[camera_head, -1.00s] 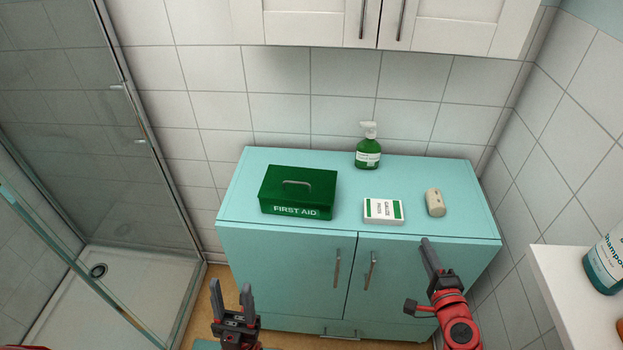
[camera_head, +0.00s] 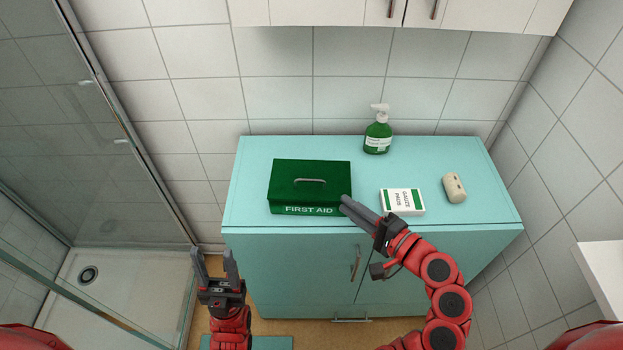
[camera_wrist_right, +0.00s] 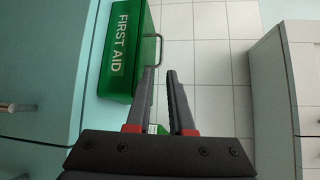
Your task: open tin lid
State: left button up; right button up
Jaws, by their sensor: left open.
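The green first aid tin (camera_head: 310,180) stands on the left part of the turquoise cabinet top, its lid flat and closed. A grey handle (camera_head: 310,181) sits on the lid. In the right wrist view the tin (camera_wrist_right: 122,50) is at upper left, with the handle standing out from its lid. My right gripper (camera_head: 346,203) is at the tin's front right corner; I cannot tell whether it touches. Its fingers (camera_wrist_right: 160,72) are apart with nothing between them. My left gripper (camera_head: 213,252) is open and empty, in front of the cabinet and lower than its top.
A gauze pads box (camera_head: 402,201) lies right of the tin, close to my right gripper. A beige roll (camera_head: 454,188) lies further right. A green pump bottle (camera_head: 377,134) stands at the back. A glass shower screen is on the left.

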aim_at(313, 181)
jog(key=p+x, duration=0.3)
jog(key=x, duration=0.9)
jog(key=shift+w+r, duration=0.1)
jog(key=shift+w, duration=0.05)
grip_shut()
dwell(0.8)
